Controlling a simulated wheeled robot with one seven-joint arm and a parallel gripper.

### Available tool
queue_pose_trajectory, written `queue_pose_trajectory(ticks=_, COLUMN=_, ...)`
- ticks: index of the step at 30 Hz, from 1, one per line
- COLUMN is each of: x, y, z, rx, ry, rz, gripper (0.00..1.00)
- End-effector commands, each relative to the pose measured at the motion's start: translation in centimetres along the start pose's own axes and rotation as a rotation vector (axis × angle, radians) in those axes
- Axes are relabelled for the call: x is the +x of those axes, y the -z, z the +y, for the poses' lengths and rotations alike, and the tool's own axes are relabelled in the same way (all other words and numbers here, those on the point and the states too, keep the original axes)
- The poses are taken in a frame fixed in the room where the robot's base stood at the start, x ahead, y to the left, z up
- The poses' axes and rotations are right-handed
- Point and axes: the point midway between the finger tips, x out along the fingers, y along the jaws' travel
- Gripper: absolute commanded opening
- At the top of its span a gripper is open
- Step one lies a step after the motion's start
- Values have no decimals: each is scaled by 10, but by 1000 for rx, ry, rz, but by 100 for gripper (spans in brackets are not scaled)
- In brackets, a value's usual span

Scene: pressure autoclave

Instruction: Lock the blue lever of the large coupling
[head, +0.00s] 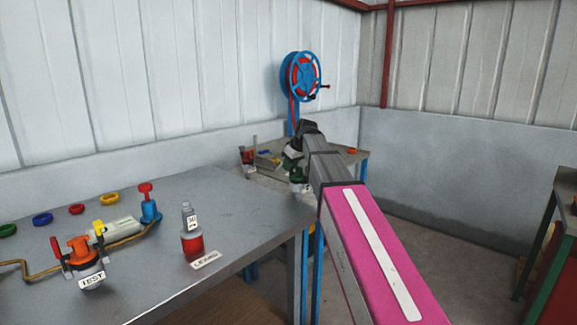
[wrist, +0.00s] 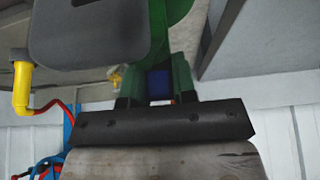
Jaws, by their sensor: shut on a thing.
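The blue lever (wrist: 158,85) shows as a small blue block in the middle of the wrist view. My gripper (wrist: 156,76) has one green-padded finger on each side of it and is shut on it. A green curved body (wrist: 172,18), seemingly part of the large coupling, rises just beyond the fingertips. Much of it is hidden behind a dark grey rounded part (wrist: 90,38). In the head view my gripper (head: 297,150) is at the far bench, small and dark against green parts. The lever cannot be made out there, so its angle is unclear.
A yellow handle (wrist: 22,85) with a red hose is left in the wrist view. The far bench (head: 268,171) carries small parts below a blue hose reel (head: 301,75). The near bench (head: 150,225) holds a test fitting (head: 80,250) and a red bottle (head: 192,244).

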Motion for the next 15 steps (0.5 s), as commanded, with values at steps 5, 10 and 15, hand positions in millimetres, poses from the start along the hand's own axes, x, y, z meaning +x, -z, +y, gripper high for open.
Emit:
queue_pose_trajectory(ticks=5, x=-1, y=-2, z=0, rx=0, ry=0, rz=28, gripper=0)
queue_pose_trajectory(ticks=10, x=-1, y=-1, z=0, rx=0, ry=0, rz=33, gripper=0)
queue_pose_trajectory(ticks=15, x=-1, y=-2, z=0, rx=0, ry=0, rz=32, gripper=0)
